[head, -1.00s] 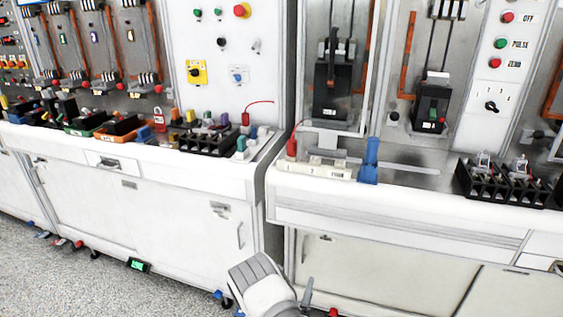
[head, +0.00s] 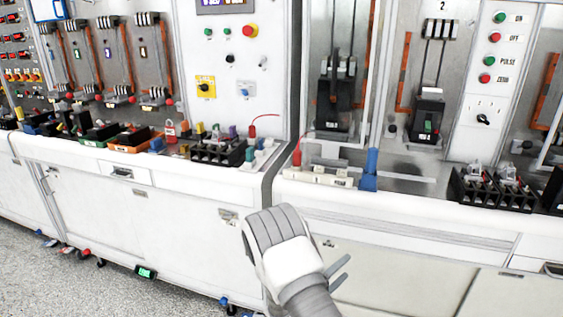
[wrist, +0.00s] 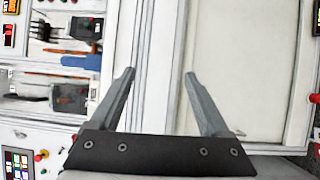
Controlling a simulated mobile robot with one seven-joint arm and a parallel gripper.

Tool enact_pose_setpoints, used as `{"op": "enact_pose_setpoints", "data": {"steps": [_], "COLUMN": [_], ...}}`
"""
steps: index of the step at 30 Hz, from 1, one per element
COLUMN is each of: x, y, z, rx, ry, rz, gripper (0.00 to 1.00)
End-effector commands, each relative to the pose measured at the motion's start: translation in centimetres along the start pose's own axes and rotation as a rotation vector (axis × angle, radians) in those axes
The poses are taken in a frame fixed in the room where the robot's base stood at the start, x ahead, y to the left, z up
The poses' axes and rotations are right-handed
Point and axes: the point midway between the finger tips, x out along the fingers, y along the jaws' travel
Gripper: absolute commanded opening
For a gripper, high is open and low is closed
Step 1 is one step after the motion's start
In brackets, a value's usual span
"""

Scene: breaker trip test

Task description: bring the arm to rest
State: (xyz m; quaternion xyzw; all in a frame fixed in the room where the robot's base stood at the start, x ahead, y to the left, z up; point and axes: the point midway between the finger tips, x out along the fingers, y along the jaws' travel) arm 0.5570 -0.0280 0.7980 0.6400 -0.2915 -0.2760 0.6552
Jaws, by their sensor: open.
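My gripper (wrist: 160,75) shows in the wrist view with its two grey fingers spread apart and nothing between them. Beyond the fingers is a pale cabinet door. In the head view my white and grey arm end rises from the bottom middle, in front of the lower cabinets, and the gripper's grey fingers (head: 339,273) point to the right. It appears apart from the bench and the things on it.
A white bench (head: 420,212) spans the right, bearing a blue upright piece (head: 370,170) and black terminal blocks (head: 494,190). A black breaker (head: 428,120) stands behind. The left bench holds an orange tray (head: 130,140).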

Motion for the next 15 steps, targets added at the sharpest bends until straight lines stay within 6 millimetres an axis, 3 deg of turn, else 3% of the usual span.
{"op": "enact_pose_setpoints", "data": {"steps": [1, 6, 15], "x": [0.6, 1.6, 0.1], "y": [2.7, 8.8, 17.1], "z": [1.0, 5.2, 12.7], "rx": [0.011, 0.022, 0.087], "ry": [-0.065, -0.274, -0.561], "rz": [-0.011, -0.088, -0.314], "gripper": [0.80, 0.80, 0.80]}}
